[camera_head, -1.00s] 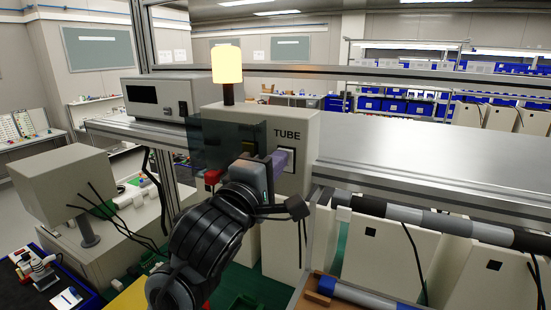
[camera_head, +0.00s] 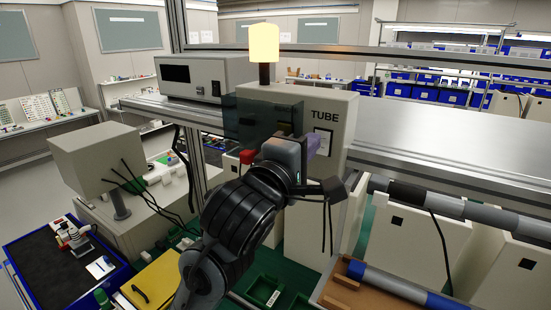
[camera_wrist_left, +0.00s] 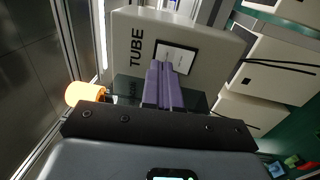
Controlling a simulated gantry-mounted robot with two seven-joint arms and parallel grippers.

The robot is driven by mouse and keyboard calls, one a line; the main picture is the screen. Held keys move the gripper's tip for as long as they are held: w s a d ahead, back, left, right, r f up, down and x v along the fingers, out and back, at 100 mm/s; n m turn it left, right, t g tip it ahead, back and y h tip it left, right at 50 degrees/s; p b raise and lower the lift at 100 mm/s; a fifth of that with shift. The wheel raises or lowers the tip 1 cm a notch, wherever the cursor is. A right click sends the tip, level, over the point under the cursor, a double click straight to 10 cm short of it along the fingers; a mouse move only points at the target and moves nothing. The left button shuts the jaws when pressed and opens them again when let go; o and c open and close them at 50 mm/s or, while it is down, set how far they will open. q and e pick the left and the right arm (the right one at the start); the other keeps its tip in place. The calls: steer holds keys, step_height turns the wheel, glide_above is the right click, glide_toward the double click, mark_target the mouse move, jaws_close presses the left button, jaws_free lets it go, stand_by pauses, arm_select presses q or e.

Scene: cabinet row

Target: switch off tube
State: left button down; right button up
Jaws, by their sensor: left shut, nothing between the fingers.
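The light-grey box labelled TUBE (camera_head: 338,103) stands at the edge of the metal bench, and its label also shows in the wrist view (camera_wrist_left: 137,46). A lit yellow lamp (camera_head: 264,43) stands on top; it looks orange in the wrist view (camera_wrist_left: 84,94). A white panel (camera_wrist_left: 176,57) is on the box's front. My left gripper (camera_wrist_left: 161,66) has purple fingers, shut and empty, in front of the panel's edge; I cannot tell whether they touch it. A dark translucent cover (camera_head: 245,118) juts from the box. A red part (camera_head: 247,157) shows below it, partly behind my wrist.
A grey instrument (camera_head: 205,78) stands on the bench left of the box. A beige box on a stand (camera_head: 98,150) with dark cables is at the left. Grey and blue tubes (camera_head: 400,288) lie at the lower right. The metal bench top (camera_head: 440,135) right of the box is clear.

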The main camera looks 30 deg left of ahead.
arm_select(q)
steer(key=s+a+r+b, duration=0.1)
steer(key=s+b, duration=0.2)
steer(key=s, duration=0.9)
steer(key=shift+r+b, duration=0.25)
steer(key=shift+b, duration=0.1)
steer(key=shift+a+f, duration=0.1)
